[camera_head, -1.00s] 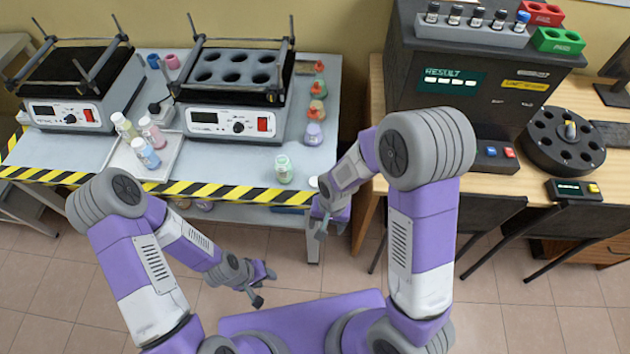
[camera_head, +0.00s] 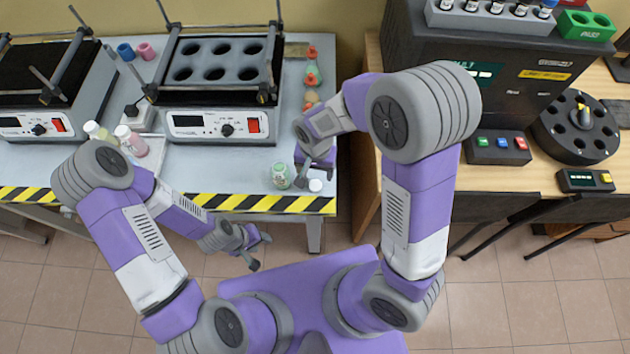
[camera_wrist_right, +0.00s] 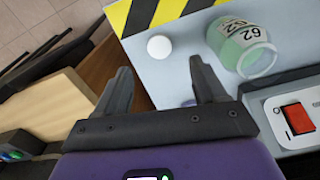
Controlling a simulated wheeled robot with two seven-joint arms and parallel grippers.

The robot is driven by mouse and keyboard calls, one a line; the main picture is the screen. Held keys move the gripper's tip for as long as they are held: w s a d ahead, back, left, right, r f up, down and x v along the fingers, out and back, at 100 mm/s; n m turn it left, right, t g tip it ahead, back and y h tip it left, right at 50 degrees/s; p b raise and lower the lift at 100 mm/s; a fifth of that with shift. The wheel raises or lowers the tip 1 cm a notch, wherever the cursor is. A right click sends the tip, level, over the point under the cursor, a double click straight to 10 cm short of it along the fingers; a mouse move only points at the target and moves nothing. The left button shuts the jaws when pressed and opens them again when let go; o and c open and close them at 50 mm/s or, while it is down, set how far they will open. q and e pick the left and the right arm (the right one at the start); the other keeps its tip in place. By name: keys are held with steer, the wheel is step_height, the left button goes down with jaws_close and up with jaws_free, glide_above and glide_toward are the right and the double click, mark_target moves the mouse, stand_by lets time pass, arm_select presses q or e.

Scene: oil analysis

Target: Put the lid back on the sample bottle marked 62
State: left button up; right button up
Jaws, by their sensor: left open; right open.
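The sample bottle marked 62 (camera_head: 280,176) is greenish and stands near the front right corner of the left table. Its label with 62 shows in the right wrist view (camera_wrist_right: 240,45). A small round white lid (camera_head: 316,185) lies apart from it, to its right. The lid also shows in the right wrist view (camera_wrist_right: 159,47), just beyond the fingertips. My right gripper (camera_head: 315,173) is open and empty, over the table close to the lid and bottle. My left gripper (camera_head: 261,252) is open and empty, in front of the table edge over the floor.
A heating block with holes (camera_head: 220,60) stands behind the bottle. Other bottles (camera_head: 130,140) stand on a tray at left, partly behind my left arm. A dark analyser (camera_head: 490,75) stands on the wooden table at right.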

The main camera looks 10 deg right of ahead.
mark_target(316, 185)
steer(key=shift+f+b, duration=0.4)
steer(key=shift+f, duration=0.85)
steer(key=shift+f, duration=0.1)
step_height(316, 185, down, 5)
steer(key=shift+f+b, duration=0.1)
steer(key=shift+b, duration=1.1)
steer(key=c, duration=1.1)
